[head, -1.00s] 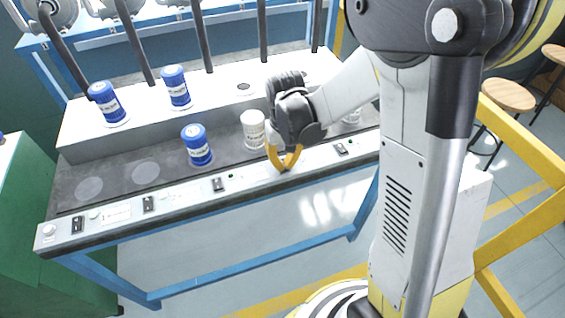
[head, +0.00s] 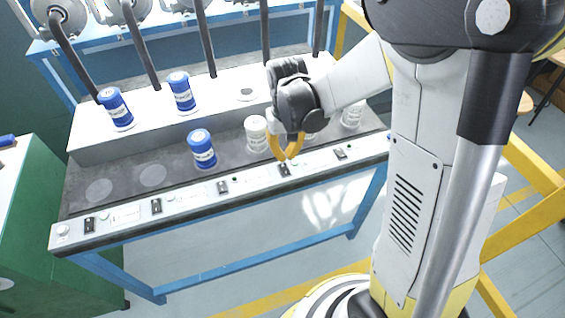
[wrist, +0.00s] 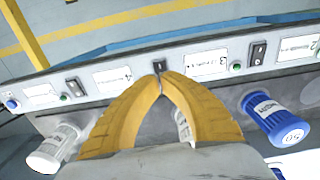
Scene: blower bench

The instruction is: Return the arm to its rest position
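My gripper (head: 285,158) is above the front edge of the bench, over the switch strip (head: 130,213). In the wrist view its two yellow fingers (wrist: 160,78) meet at the tips, with nothing pinched between them. A white jar (head: 257,134) stands just left of the gripper on the dark shelf. In the wrist view part of a white jar (wrist: 183,126) shows through the gap between the fingers, beyond them. My arm reaches in from the right, bent down over the bench.
Blue jars stand on the raised white step (head: 150,125), and another blue jar (head: 202,149) is on the dark shelf. A white jar (head: 351,117) stands right of the gripper. Hoses hang behind. Yellow rail (head: 535,165) is at right, green cabinet (head: 35,200) at left. The floor in front is open.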

